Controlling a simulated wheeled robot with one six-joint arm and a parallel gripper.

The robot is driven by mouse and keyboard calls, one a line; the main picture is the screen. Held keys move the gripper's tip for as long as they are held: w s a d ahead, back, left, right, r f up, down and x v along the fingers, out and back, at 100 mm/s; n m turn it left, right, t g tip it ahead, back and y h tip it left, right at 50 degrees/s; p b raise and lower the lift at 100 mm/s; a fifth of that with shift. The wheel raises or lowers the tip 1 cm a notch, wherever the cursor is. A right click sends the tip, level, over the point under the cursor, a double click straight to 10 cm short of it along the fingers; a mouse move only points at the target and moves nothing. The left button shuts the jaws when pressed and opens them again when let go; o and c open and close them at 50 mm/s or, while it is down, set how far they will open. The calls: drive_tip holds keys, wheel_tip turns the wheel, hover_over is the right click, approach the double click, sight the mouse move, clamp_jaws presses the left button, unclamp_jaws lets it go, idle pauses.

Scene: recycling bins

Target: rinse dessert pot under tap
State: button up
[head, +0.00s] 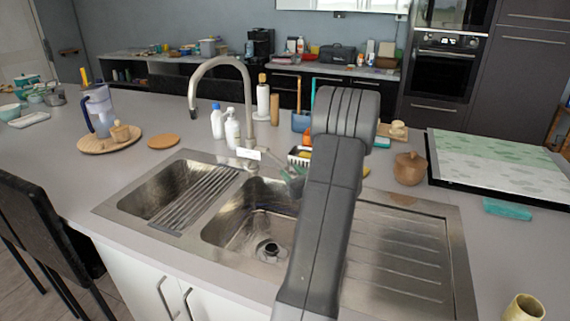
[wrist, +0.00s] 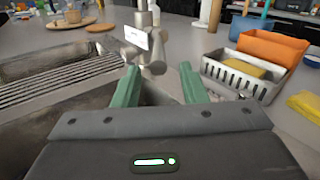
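The tap (head: 248,118) is a tall metal gooseneck behind the double sink (head: 108,206), its spout turned to the left in the head view. A white label sits low on it, and its base (wrist: 153,52) shows ahead of my gripper in the wrist view. My gripper (wrist: 159,68) has its two green fingers apart, with nothing seen between them. In the head view my arm hides part of it, and its fingers are near the tap base above the right basin. A small yellowish pot (head: 524,309) stands at the bottom right; I cannot tell whether it is the dessert pot.
A grey caddy (wrist: 233,78) with a yellow sponge and an orange holder (wrist: 273,48) stand right of my fingers. White bottles (head: 232,128) stand left of the tap. A drying rack (head: 195,200) covers part of the left basin. The ribbed drainboard (head: 400,262) is bare where visible.

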sight(284, 164)
drive_tip(key=shift+p+x, duration=0.45)
drive_tip(key=shift+x, duration=2)
drive_tip(key=shift+a, duration=0.1)
drive_tip(key=shift+r, duration=0.15)
clamp_jaws()
